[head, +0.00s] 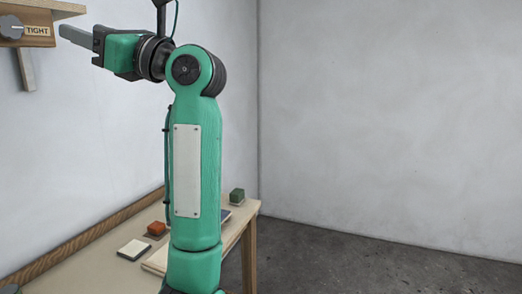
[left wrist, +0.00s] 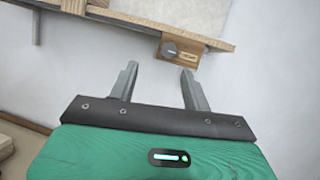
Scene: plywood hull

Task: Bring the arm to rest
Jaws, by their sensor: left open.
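My left arm is green and stands raised in the middle of the head view. My left gripper (head: 75,37) points to the left, at the height of a wall shelf. In the left wrist view its two grey fingers (left wrist: 160,85) stand apart with nothing between them. Ahead of them is a small wooden block with a grey knob (left wrist: 168,49) on the shelf's edge. In the head view this knob (head: 11,27) sits beside a label reading "TIGHT". The fingers are apart from the knob. My right gripper is in neither view.
A wooden shelf (head: 60,7) with a bracket is on the left wall. Below is a wooden table (head: 95,262) with a white pad (head: 134,249), an orange block (head: 156,229) and a green block (head: 237,196). The floor (head: 330,250) at right is clear.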

